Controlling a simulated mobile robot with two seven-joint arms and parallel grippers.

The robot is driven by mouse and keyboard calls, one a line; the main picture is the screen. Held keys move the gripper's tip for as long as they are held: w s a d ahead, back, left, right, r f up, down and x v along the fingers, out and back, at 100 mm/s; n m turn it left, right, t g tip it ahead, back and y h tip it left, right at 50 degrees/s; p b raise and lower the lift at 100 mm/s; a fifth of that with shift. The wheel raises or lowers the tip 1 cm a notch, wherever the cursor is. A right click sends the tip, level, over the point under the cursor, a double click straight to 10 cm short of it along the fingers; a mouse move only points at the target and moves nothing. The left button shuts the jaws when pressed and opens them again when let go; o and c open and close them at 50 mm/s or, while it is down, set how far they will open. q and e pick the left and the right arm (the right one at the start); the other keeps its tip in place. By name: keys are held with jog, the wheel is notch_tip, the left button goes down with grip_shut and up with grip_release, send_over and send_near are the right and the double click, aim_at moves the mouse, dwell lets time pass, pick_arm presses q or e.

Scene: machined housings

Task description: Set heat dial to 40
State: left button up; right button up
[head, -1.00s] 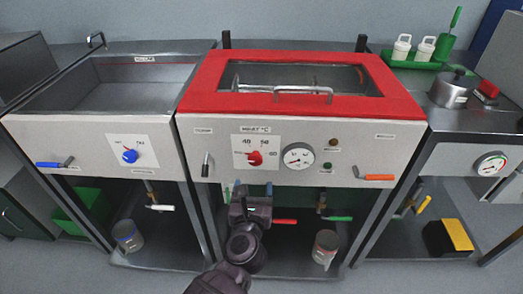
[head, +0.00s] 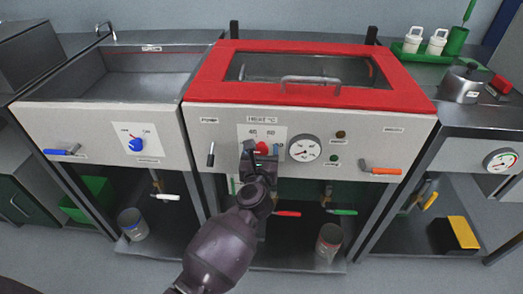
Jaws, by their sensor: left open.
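The heat dial is a red knob (head: 261,147) on a white scale plate (head: 254,131) marked 40, 60 and more, on the front panel below the red-framed lid. My left gripper (head: 261,156) is open in front of the dial, and its fingers overlap the knob's lower part. I cannot tell whether the fingers touch the knob. The knob's pointer and the lower part of the scale are hidden by the gripper. My right gripper is not in view.
A round gauge (head: 305,149) sits close to the right of the dial. A black lever (head: 211,154) is to its left and an orange-handled valve (head: 381,170) farther right. The red lid frame (head: 400,97) with its handle is above. Red and green valve handles are below.

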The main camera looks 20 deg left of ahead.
pick_arm(q)
jog(key=shift+w+a, duration=0.1)
jog(key=shift+w, duration=0.1)
jog(key=c, duration=0.9)
